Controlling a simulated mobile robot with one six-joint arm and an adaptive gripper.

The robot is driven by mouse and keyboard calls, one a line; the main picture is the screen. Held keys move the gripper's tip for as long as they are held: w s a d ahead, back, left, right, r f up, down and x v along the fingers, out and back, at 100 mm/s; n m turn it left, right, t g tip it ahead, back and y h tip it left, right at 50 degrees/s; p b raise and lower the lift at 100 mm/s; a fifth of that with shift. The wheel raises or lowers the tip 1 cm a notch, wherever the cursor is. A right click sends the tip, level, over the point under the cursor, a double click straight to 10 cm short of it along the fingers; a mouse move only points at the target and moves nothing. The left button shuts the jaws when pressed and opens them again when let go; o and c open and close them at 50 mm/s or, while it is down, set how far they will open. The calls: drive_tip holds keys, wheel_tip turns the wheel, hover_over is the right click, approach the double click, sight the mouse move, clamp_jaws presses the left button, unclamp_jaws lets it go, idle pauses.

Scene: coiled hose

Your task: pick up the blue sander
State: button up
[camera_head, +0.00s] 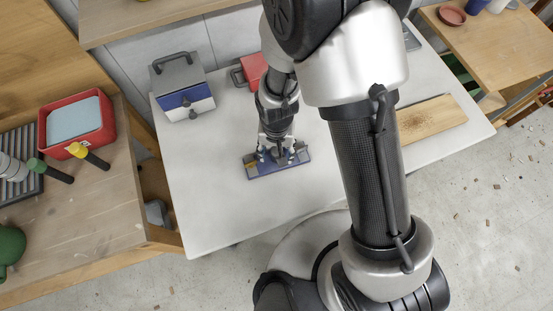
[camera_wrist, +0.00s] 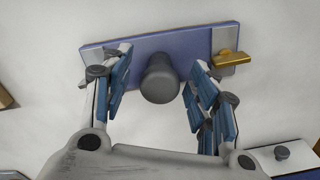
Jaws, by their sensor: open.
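The blue sander (camera_head: 265,171) lies flat on the pale table, below my gripper in the head view. In the wrist view the sander (camera_wrist: 170,43) is a long blue plate with a round dark grey knob (camera_wrist: 160,79) and a brass-coloured clamp (camera_wrist: 229,58) at its right end. My gripper (camera_head: 277,153) points down over the sander. In the wrist view the fingers of my gripper (camera_wrist: 158,70) are spread apart, one on each side of the knob, with visible gaps. Whether the fingertips touch the plate cannot be told.
On the pale table (camera_head: 210,200) stand a grey, white and blue box (camera_head: 183,92) at the left and a red object (camera_head: 251,70) behind my arm. A wooden board (camera_head: 430,118) lies at the right. The table's front left is bare.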

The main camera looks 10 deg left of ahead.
drive_tip(key=shift+r, duration=0.1)
clamp_jaws()
idle(0.6)
